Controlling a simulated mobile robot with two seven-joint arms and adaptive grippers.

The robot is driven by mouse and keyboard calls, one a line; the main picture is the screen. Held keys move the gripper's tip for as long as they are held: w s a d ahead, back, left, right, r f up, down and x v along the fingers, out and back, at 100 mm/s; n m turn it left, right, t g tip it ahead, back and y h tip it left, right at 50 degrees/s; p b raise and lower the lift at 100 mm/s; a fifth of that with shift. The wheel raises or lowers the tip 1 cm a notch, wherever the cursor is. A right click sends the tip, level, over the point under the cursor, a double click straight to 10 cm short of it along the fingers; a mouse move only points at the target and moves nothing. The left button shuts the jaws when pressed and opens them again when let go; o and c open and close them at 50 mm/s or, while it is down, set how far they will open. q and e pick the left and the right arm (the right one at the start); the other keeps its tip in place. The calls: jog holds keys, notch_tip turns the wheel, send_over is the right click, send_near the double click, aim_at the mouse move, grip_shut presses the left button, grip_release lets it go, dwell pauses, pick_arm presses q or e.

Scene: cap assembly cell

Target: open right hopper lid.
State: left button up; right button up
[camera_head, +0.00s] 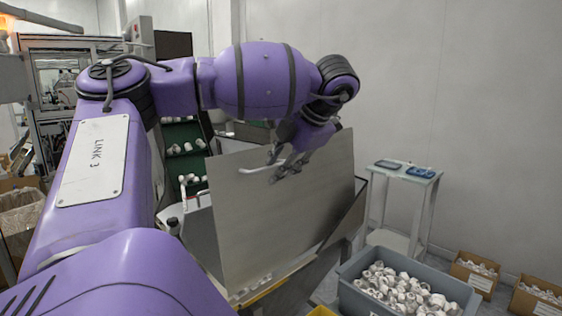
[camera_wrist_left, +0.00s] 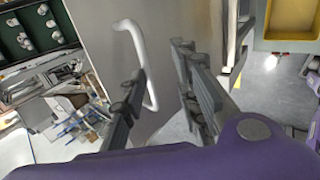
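The hopper lid (camera_head: 265,220) is a large flat grey metal panel. It stands raised, nearly upright, above the hopper edge in the head view. The lid also fills the middle of the left wrist view (camera_wrist_left: 95,35), with a white bar handle (camera_wrist_left: 133,38) on its face. My left gripper (camera_head: 282,170) is at the upper part of the lid in the head view. In the left wrist view, its two fingers (camera_wrist_left: 163,95) are apart, with nothing held between them. The left finger overlaps the handle in the picture; I cannot tell whether they touch. My right gripper is not in view.
A grey bin (camera_head: 350,270) of white parts stands right of the hopper. Cardboard boxes (camera_head: 473,276) sit on the floor farther right. A small side table (camera_head: 405,172) with blue trays stands by the wall. Green shelving (camera_head: 180,135) with white parts is behind the lid.

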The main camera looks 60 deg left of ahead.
pick_arm(q)
jog(key=shift+o, duration=0.7)
notch_tip(320, 180, down, 2)
jog(key=shift+s+a+f+g, duration=0.1)
jog(key=shift+a+g, duration=0.05)
jog(key=shift+g, duration=0.15)
jog(key=v, duration=1.3)
jog(key=shift+s+a+r, duration=0.15)
jog(key=shift+a+r, duration=0.2)
jog(key=shift+r, duration=0.05)
